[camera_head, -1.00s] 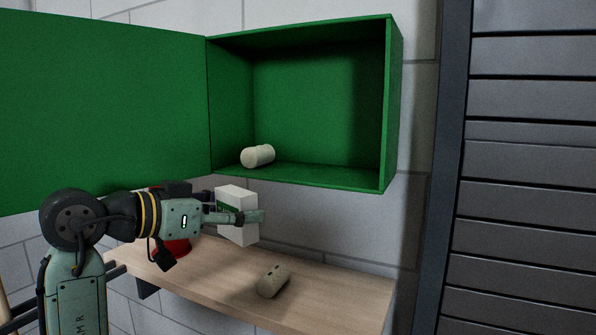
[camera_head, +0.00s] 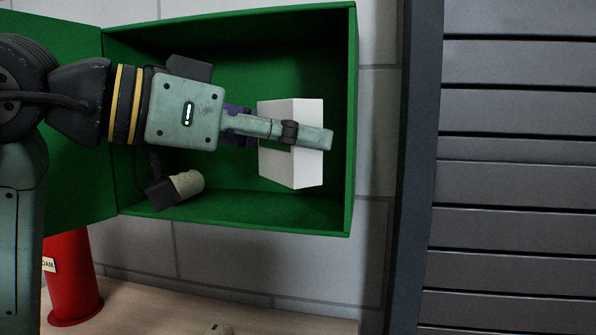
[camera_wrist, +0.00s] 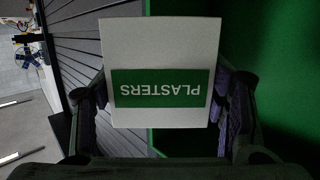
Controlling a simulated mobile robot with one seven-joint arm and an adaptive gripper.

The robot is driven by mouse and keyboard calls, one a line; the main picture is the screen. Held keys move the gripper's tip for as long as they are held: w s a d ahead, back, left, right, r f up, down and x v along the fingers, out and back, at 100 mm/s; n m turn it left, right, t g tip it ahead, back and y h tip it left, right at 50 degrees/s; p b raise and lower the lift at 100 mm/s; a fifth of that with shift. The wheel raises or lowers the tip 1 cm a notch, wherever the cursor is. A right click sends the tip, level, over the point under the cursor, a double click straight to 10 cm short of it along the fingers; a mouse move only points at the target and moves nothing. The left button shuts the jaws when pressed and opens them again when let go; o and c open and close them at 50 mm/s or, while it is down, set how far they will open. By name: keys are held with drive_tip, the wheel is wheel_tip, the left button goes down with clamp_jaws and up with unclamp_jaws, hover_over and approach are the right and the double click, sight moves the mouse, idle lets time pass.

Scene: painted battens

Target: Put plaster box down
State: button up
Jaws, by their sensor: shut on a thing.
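The plaster box (camera_head: 291,170) is white, and in the wrist view (camera_wrist: 160,45) its green label reads PLASTERS upside down. My gripper (camera_head: 300,135) is shut on it, with a finger on each side. In the head view the box appears in front of or within the opening of the green cabinet (camera_head: 352,120), above its floor; its exact depth is hard to tell. The wrist view shows green cabinet surface behind and to the right of the box (camera_wrist: 275,70).
The cabinet door (camera_head: 75,190) is open at left. Grey slats (camera_head: 515,150) stand at right.

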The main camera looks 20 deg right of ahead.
drive_tip(key=w+d, duration=0.1)
drive_tip(key=w, duration=0.2)
drive_tip(key=w+d+f+p, duration=0.1)
drive_tip(key=w+d, duration=0.1)
drive_tip(key=w+d+f+p, duration=0.1)
drive_tip(key=w+d, duration=0.1)
drive_tip(key=w, duration=0.1)
drive_tip(key=shift+w+d+f, duration=0.2)
drive_tip(key=shift+w+d, duration=0.05)
drive_tip(key=shift+w, duration=0.05)
wheel_tip(320, 180, down, 4)
drive_tip(key=shift+r, duration=0.2)
drive_tip(key=shift+w+f+p, duration=0.1)
drive_tip(key=shift+f+p, duration=0.2)
drive_tip(key=shift+p, duration=0.2)
drive_tip(key=shift+d+f, duration=0.15)
drive_tip(key=shift+f, duration=0.05)
drive_tip(key=shift+f, duration=0.1)
drive_tip(key=shift+f, duration=0.1)
drive_tip(key=o, duration=1.1)
drive_tip(key=shift+c, duration=0.2)
